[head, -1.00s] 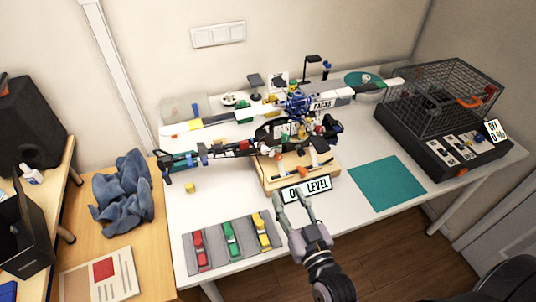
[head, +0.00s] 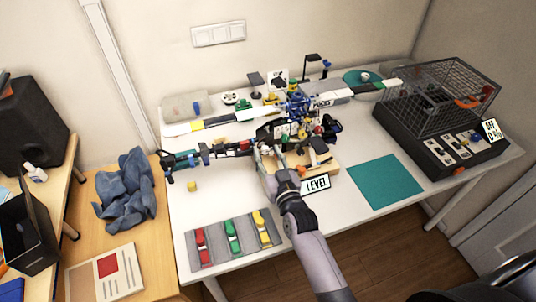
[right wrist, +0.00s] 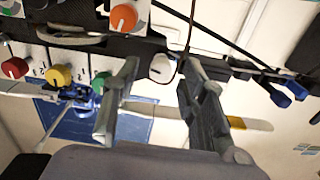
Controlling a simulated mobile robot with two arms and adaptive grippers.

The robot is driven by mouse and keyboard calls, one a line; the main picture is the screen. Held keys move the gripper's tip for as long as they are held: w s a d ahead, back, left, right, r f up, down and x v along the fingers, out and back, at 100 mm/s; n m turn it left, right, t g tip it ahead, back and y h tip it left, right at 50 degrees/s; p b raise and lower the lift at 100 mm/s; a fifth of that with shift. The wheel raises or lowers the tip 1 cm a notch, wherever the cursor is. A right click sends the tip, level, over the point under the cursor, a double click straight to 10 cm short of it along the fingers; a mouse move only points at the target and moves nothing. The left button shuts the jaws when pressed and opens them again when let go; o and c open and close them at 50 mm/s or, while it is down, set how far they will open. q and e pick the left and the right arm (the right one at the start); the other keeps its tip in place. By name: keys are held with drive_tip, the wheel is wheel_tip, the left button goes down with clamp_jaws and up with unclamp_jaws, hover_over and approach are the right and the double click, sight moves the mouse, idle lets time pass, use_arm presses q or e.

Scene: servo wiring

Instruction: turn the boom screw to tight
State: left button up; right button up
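The model helicopter (head: 292,103) stands on a wooden base (head: 330,168) on the white table. My right gripper (head: 268,148) is at the front of its dark body, by the boom that runs left. In the right wrist view the right gripper (right wrist: 160,78) is open. A white knob (right wrist: 162,68) with a dark pointer mark shows between its fingertips; I cannot tell whether they touch it. Red (right wrist: 14,68), yellow (right wrist: 59,76), green (right wrist: 101,82) and orange (right wrist: 124,17) knobs are nearby. No label marks the boom screw. My left gripper is not in view.
The LEVEL sign (head: 317,184) is partly behind my right arm. A grey tray (head: 214,250) with red, green and yellow pieces lies at front left. A teal mat (head: 384,183) is clear. A wire cage (head: 440,95) on a black box stands at right.

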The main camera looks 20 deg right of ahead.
clamp_jaws()
idle(0.5)
drive_tip(key=shift+m, duration=0.3)
drive_tip(key=m, duration=0.2)
drive_tip(key=shift+m+p, duration=0.4)
drive_tip(key=m, duration=0.4)
drive_tip(key=shift+m, duration=0.3)
drive_tip(key=m, duration=0.3)
drive_tip(key=shift+d+m, duration=0.1)
drive_tip(key=shift+m, duration=2)
